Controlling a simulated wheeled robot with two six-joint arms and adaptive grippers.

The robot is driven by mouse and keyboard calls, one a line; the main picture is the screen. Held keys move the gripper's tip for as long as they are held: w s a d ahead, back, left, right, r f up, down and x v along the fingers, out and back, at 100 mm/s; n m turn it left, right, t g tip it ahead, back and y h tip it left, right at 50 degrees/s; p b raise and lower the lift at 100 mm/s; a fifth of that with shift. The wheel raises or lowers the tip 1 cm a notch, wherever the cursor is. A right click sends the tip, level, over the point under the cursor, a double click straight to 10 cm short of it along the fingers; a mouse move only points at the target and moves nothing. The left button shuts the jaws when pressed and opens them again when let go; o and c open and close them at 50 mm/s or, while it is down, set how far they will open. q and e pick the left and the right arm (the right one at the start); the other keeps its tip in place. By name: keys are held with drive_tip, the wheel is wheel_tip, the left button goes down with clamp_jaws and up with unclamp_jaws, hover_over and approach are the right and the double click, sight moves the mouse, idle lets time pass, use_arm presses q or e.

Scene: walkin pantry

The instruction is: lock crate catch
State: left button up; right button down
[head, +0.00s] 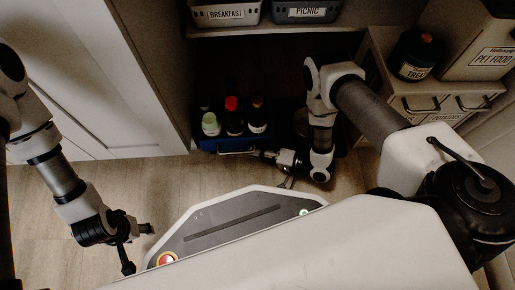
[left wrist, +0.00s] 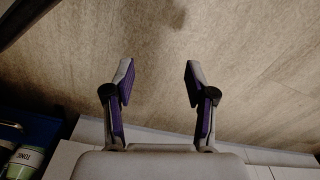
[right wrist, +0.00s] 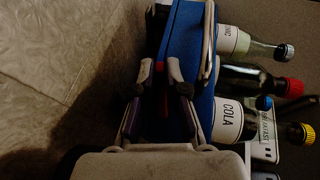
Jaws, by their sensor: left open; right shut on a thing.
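A blue crate (head: 207,145) holding several bottles stands on the floor under the shelf. It also shows in the right wrist view (right wrist: 182,40), with a metal bar handle (right wrist: 208,45) along its front. My right gripper (head: 268,154) is at the crate's front. In the right wrist view its fingers (right wrist: 160,76) are closed on a narrow part with red on it, seemingly the catch (right wrist: 161,68), beside the blue wall. The fingers hide most of that part, so its position is unclear. My left gripper (head: 138,248) is open and empty above the floor; its spread fingers show in the left wrist view (left wrist: 158,76).
Drawers (head: 423,104) stand to the right, a white door panel (head: 95,75) to the left. Labelled bins (head: 225,14) sit above. The floor at left is clear.

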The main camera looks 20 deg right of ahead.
drive_tip(key=g+h+p, duration=0.1)
drive_tip(key=h+p, duration=0.1)
drive_tip(key=p, duration=0.1)
drive_tip(key=n+g+h+p, duration=0.1)
drive_tip(key=h+p, duration=0.2)
drive_tip(key=p, duration=0.1)
drive_tip(key=shift+d+f+n+g, duration=0.2)
drive_tip(key=shift+n+g, duration=0.1)
drive_tip(key=shift+s+d+f+n+g+h+p, duration=0.1)
drive_tip(key=shift+f+n+g+h+p, duration=0.05)
drive_tip(key=shift+h+p, duration=0.35)
drive_tip(key=shift+d+f+n+g+h+p, duration=0.1)
drive_tip(key=shift+n+g+h+p, duration=0.05)
drive_tip(key=shift+h+p, duration=0.35)
drive_tip(key=shift+d+f+h+p, duration=0.1)
drive_tip(key=shift+f+h+p, duration=0.1)
drive_tip(key=shift+h+p, duration=0.25)
drive_tip(key=shift+g, duration=0.3)
drive_tip(key=shift+f, duration=0.1)
drive_tip(key=c, duration=1.5)
unclamp_jaws()
